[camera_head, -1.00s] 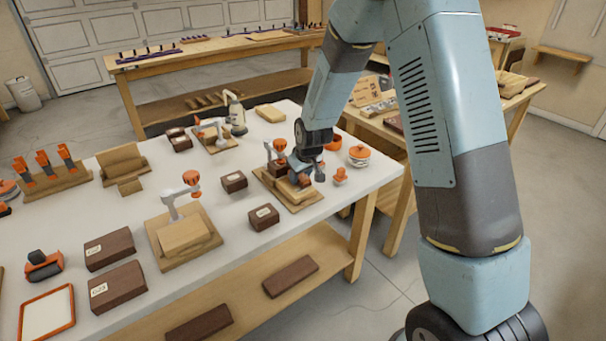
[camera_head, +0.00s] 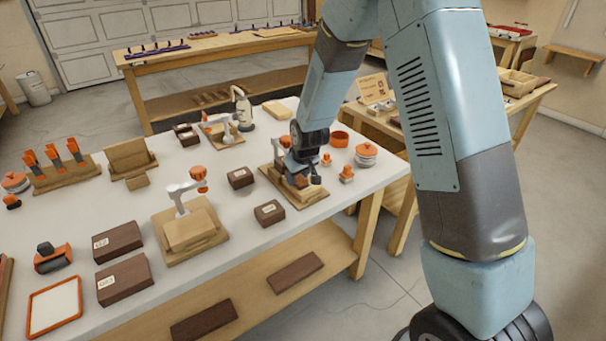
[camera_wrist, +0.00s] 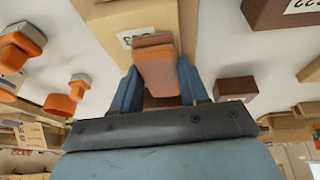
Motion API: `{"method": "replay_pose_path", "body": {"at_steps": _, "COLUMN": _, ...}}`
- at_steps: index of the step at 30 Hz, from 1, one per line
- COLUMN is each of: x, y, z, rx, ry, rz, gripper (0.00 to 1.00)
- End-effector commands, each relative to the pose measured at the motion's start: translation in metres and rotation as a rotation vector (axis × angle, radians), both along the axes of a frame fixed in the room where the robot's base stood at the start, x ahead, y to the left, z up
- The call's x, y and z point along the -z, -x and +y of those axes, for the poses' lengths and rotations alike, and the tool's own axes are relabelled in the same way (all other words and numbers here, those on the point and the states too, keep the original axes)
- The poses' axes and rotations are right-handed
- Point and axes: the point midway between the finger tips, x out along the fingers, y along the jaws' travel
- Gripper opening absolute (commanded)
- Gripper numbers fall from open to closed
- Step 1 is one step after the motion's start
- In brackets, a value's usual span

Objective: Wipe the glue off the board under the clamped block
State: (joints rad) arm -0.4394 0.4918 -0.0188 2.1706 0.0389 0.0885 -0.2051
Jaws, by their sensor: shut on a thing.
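My gripper (camera_head: 304,176) is low over a wooden board (camera_head: 313,197) at the right end of the white bench. In the wrist view, the two blue fingers (camera_wrist: 158,92) are shut on an orange-brown piece (camera_wrist: 155,68), which points away over pale wood (camera_wrist: 112,22). A small white label shows beside the held piece. My gripper and arm hide most of the clamp and block on this board. I cannot tell whether the held piece touches the board, and no glue can be made out.
Another board (camera_head: 165,255) with a clamp (camera_head: 187,189) and pale block stands left. Dark blocks (camera_head: 269,212) lie nearby. An orange-lidded pot (camera_head: 366,155) and small orange-topped pieces (camera_head: 346,174) stand right of my gripper. Some white bench top (camera_head: 235,265) is clear in front.

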Motion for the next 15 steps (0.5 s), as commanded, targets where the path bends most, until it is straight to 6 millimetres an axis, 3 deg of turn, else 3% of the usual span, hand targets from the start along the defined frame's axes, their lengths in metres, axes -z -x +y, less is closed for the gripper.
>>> {"method": "replay_pose_path", "body": {"at_steps": 15, "x": 0.0013, "y": 0.0037, "z": 0.0038, "rx": 0.000, "ry": 0.000, "rz": 0.002, "gripper": 0.20}}
